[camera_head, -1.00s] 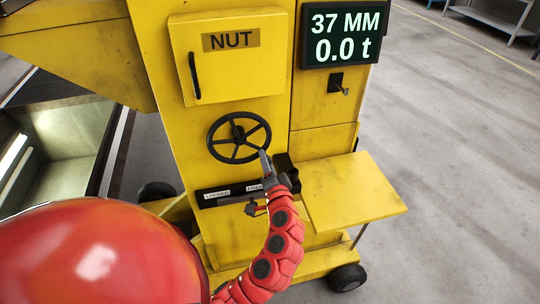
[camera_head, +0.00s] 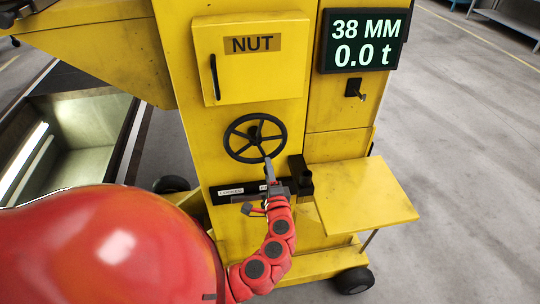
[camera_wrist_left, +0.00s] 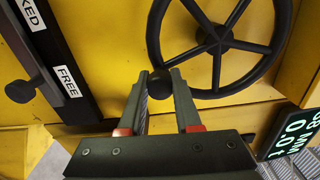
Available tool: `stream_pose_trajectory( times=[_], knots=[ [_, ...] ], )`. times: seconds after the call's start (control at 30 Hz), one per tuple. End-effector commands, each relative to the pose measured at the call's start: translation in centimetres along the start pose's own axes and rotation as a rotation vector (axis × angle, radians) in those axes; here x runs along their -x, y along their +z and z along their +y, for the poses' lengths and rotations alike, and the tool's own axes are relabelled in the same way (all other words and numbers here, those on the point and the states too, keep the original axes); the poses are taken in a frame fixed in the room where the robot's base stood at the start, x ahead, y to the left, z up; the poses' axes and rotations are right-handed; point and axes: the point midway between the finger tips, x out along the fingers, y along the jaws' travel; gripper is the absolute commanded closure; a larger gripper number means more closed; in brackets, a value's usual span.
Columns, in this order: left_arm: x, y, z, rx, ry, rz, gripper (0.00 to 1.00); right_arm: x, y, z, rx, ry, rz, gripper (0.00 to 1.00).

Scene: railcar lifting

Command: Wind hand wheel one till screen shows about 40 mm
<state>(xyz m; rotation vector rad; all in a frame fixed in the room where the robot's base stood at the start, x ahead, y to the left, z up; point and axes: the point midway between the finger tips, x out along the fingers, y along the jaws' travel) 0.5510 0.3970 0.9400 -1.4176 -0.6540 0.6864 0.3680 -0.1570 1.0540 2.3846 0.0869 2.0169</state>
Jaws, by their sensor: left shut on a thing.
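The black hand wheel (camera_head: 233,150), with several spokes, is on the front of the yellow machine, below the box marked NUT. My left gripper (camera_head: 268,164) is at the wheel's lower edge, slightly right of its hub. In the left wrist view, the fingers (camera_wrist_left: 160,80) are shut on the wheel's round black handle knob (camera_wrist_left: 159,90), and the wheel rim (camera_wrist_left: 155,40) rises behind them. The screen (camera_head: 364,40) reads 38 MM and 0.0 t. It shows partly and tilted in the left wrist view (camera_wrist_left: 298,138). My right gripper is not in view.
A dark strip with LOCKED (camera_head: 230,191) and FREE (camera_wrist_left: 67,80) labels lies below the wheel, partly behind my gripper. A yellow shelf (camera_head: 365,197) juts out at right. A small black crank (camera_head: 354,88) is below the screen. Grey floor at right is open.

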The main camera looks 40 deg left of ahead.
Motion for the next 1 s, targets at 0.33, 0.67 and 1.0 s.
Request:
stream_pose_trajectory(
  times=[0.33,0.67,1.0],
  knots=[
    [0.0,0.0,0.2,-0.002,0.004,0.002,1.0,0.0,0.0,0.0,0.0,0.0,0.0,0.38],
    [0.0,0.0,0.1,-0.001,0.002,0.001,0.38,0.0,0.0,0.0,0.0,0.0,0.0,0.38],
    [1.9,-0.1,0.3,-0.003,0.0,0.002,0.38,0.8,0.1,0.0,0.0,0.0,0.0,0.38]
  ],
)
